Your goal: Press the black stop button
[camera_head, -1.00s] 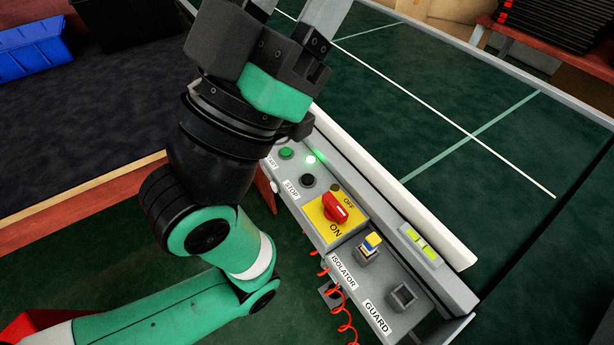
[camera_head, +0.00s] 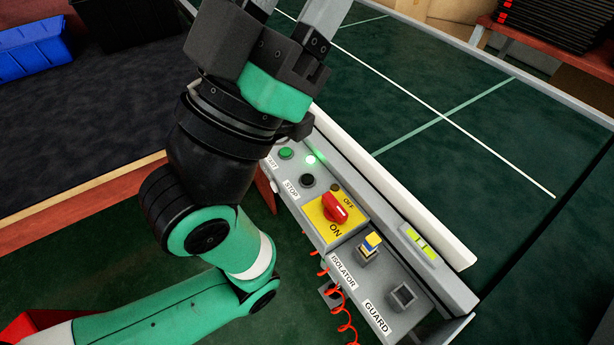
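The black stop button (camera_head: 307,181) is a round cap on the grey control panel (camera_head: 385,281), beside the label STOP. It is unobstructed in view. My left gripper (camera_head: 292,14) is at the top, above and left of the button in the picture. Its two metal fingers stand apart, with the tips cut off by the frame's upper edge. Nothing shows between the visible parts of the fingers. My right gripper is not in view.
A green button (camera_head: 286,153) and a lit green lamp (camera_head: 311,160) sit near the stop button. A red isolator switch (camera_head: 335,208) on a yellow plate and a guard key block (camera_head: 369,248) lie further down the panel.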

